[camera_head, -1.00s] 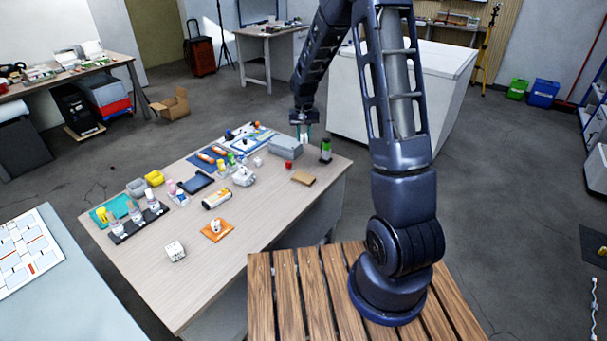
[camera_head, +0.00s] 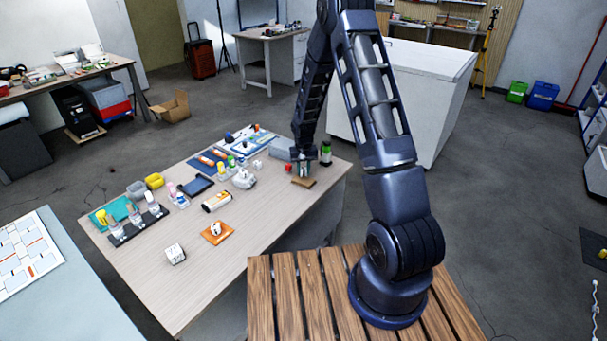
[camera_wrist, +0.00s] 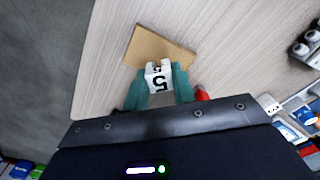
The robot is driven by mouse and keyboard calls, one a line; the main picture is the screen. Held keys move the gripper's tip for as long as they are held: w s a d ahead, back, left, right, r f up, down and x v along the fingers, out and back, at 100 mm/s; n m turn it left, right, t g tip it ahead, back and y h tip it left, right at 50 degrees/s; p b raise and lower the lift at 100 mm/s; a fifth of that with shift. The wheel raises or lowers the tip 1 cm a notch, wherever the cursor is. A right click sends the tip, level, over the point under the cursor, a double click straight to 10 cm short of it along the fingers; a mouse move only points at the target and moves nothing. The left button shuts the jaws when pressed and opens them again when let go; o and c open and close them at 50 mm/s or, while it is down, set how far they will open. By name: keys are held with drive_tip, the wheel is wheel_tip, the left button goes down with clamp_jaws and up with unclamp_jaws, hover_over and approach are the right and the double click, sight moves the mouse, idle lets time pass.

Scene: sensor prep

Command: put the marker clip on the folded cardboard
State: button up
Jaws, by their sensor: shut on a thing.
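The folded cardboard (camera_head: 304,183) is a flat tan piece on the right part of the wooden table. In the wrist view the cardboard (camera_wrist: 150,45) lies just beyond my fingertips. My gripper (camera_head: 302,170) is over the cardboard in the head view. In the wrist view my gripper (camera_wrist: 160,82) has its teal fingers shut on the marker clip (camera_wrist: 158,74), a small white piece with a black 5 on it. The clip overlaps the near edge of the cardboard in that view. I cannot tell whether the clip touches the cardboard.
A red item (camera_head: 288,168) stands close to the left of my gripper; its red edge (camera_wrist: 203,95) also shows beside a finger. A green-topped bottle (camera_head: 326,152) stands behind, to the right. Several other objects fill the table's left side. Bare tabletop (camera_wrist: 225,40) lies around the cardboard.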

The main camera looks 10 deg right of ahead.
drive_tip(key=shift+f, duration=1.05)
drive_tip(key=shift+f, duration=0.1)
drive_tip(key=o, duration=1)
drive_tip(key=shift+c, duration=0.2)
